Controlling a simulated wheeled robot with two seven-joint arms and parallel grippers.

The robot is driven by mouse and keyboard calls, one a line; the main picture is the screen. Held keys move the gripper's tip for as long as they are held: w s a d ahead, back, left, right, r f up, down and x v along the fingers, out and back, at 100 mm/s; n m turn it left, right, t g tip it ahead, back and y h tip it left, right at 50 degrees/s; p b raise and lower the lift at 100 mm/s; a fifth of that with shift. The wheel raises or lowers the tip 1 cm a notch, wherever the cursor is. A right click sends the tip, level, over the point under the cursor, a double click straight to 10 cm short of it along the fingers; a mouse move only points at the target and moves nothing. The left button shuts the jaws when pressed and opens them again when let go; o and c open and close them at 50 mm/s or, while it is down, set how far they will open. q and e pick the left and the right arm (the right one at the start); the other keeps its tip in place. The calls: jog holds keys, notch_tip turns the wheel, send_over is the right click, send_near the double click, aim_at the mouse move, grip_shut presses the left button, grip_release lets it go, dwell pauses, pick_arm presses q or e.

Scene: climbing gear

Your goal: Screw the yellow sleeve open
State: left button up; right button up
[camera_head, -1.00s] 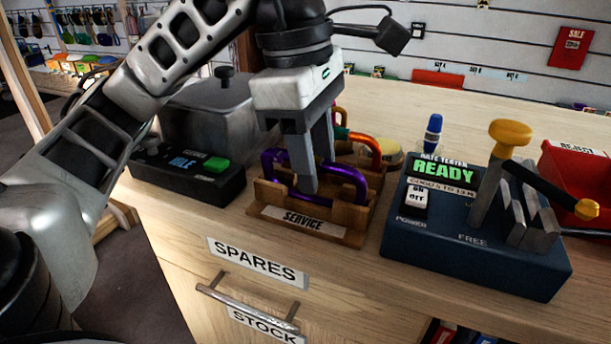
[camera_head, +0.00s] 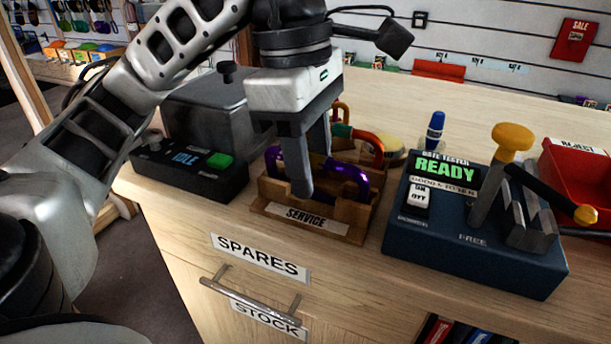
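The purple carabiner (camera_head: 345,177) stands in a wooden rack (camera_head: 340,227) labelled SERVICE, in the middle of the head view. My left gripper (camera_head: 308,172) points down at the middle of its top bar, and the near finger hides that part. I cannot tell whether the fingers touch it or are closed on it. No yellow sleeve can be made out; it may be behind the fingers. An orange-red carabiner (camera_head: 374,143) with a green part stands behind the purple one, and another orange one (camera_head: 342,110) shows further back. My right gripper is not in view.
A blue gate tester (camera_head: 470,245) reading READY, with a yellow-knobbed lever (camera_head: 511,138), stands right of the rack. A dark box with an IDLE display (camera_head: 190,185) stands to the left. A blue-capped bottle (camera_head: 435,131) and red REJECT bin (camera_head: 578,180) are behind and right.

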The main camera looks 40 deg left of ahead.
pick_arm(q)
jog(key=shift+s+d+r, duration=0.2)
jog(key=shift+s+r, duration=0.2)
jog(key=shift+r, duration=0.05)
jog(key=shift+f, duration=0.1)
